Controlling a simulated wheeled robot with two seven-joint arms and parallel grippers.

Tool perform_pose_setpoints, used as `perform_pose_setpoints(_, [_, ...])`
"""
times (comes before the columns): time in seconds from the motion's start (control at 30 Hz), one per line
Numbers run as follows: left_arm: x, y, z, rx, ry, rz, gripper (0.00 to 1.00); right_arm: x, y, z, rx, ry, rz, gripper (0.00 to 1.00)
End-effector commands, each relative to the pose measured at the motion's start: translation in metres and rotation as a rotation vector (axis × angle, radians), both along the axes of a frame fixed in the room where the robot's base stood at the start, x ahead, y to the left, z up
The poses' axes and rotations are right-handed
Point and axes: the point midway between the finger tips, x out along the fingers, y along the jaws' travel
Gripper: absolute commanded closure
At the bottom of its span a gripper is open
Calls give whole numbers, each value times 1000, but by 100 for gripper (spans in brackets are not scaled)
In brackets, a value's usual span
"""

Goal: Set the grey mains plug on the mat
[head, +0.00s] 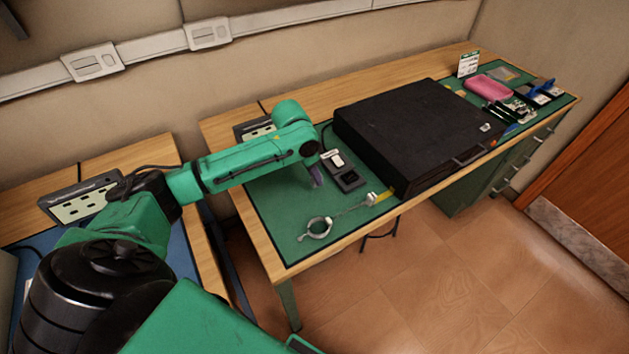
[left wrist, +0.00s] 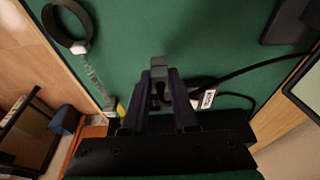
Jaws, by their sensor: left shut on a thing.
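My left gripper (head: 317,178) reaches down over the green mat (head: 275,205) on the bench, left of the small dark devices. In the left wrist view the fingers of my left gripper (left wrist: 160,85) are shut on a small grey block, seemingly the grey mains plug (left wrist: 159,61), which shows at the fingertips. The plug is hidden in the head view by the gripper. The green mat (left wrist: 135,30) lies behind it in the wrist view. I cannot tell whether the plug touches the mat. My right gripper is not in view.
A ring clamp with a strap (head: 318,228) lies near the mat's front edge. A dark device (head: 348,179) sits right of the gripper. A large black case (head: 415,130) fills the bench's middle. A black cable (left wrist: 255,66) runs beside the fingers. The mat's left part is clear.

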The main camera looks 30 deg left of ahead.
Motion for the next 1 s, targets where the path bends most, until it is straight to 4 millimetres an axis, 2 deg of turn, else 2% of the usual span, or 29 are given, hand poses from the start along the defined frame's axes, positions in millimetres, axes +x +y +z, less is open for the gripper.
perform_pose_setpoints(0.1, [-1,-1,-24,-1,4,0,100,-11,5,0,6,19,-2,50])
perform_pose_setpoints(0.17, [0,0,-31,0,1,0,100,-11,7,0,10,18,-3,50])
perform_pose_setpoints(0.5, [0,-1,-35,-1,2,-1,100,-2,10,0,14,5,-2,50])
perform_pose_setpoints(0.53, [0,-1,-35,-1,2,-1,62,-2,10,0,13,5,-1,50])
perform_pose_setpoints(0.57, [0,-1,-35,-1,2,-1,50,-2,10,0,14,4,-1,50])
perform_pose_setpoints(0.6, [0,-1,-35,0,1,0,43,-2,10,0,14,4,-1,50])
perform_pose_setpoints(0.87, [0,0,-34,0,1,0,43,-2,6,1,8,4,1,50])
perform_pose_setpoints(1.0, [-1,2,-23,0,-2,0,43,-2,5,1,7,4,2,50])
